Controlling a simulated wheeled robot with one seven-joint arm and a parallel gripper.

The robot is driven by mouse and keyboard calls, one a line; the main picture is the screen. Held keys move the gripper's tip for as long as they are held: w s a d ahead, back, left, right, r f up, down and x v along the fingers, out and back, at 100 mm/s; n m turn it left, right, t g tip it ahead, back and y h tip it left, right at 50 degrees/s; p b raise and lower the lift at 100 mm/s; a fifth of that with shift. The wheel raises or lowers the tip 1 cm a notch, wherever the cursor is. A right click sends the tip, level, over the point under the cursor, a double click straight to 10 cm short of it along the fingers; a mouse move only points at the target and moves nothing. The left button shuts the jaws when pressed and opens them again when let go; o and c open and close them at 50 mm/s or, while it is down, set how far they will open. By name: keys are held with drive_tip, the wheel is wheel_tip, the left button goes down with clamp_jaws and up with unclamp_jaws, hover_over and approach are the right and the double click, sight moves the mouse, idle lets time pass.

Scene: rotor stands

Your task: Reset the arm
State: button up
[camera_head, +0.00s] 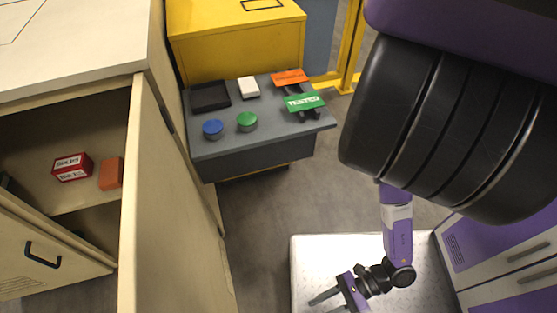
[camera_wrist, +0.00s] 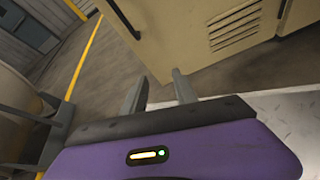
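My gripper (camera_head: 327,303) is low in the head view, over the pale metal plate of my base, with its fingers pointing left. In the wrist view my gripper (camera_wrist: 160,88) shows two grey fingers standing apart with nothing between them. It is open and empty, and touches nothing that I can see. My purple and black arm fills the upper right of the head view and bends down to the gripper.
A beige cabinet (camera_head: 75,50) with an open door (camera_head: 160,200) stands left. Inside are a red box (camera_head: 72,167) and an orange block (camera_head: 111,174). A grey stand (camera_head: 215,149) holds blue and green round pieces and labelled parts. Floor (camera_head: 262,215) between is clear.

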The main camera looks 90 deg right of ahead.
drive_tip(key=s+a+f+m+g+h, duration=0.3)
drive_tip(key=m+g, duration=0.4)
drive_tip(key=m, duration=0.6)
drive_tip(key=w+a+r+m+y, duration=0.3)
drive_tip(key=a+r+m, duration=0.3)
drive_tip(key=r, duration=0.2)
drive_tip(key=w+a+r+m+t+y, duration=0.1)
drive_tip(key=w+r+m+t+y, duration=0.15)
drive_tip(key=w+r+m, duration=0.55)
drive_tip(key=w+d+r+m+t+h, duration=0.25)
drive_tip(key=d+r, duration=0.25)
drive_tip(key=r, duration=0.3)
drive_tip(key=w+d+r+m+t+h, duration=0.2)
drive_tip(key=w+d+r+m, duration=0.15)
drive_tip(key=r, duration=0.35)
drive_tip(key=w+d+r+m+t+h, duration=0.2)
drive_tip(key=d+r+m+h, duration=0.15)
drive_tip(key=d+r, duration=0.35)
wheel_tip(320, 180, up, 19)
drive_tip(key=a+p, duration=0.1)
drive_tip(key=p, duration=1.6)
drive_tip(key=shift+a+f+y+p, duration=0.2)
drive_tip(key=shift+a+y+p, duration=0.15)
drive_tip(key=shift+y+p, duration=0.1)
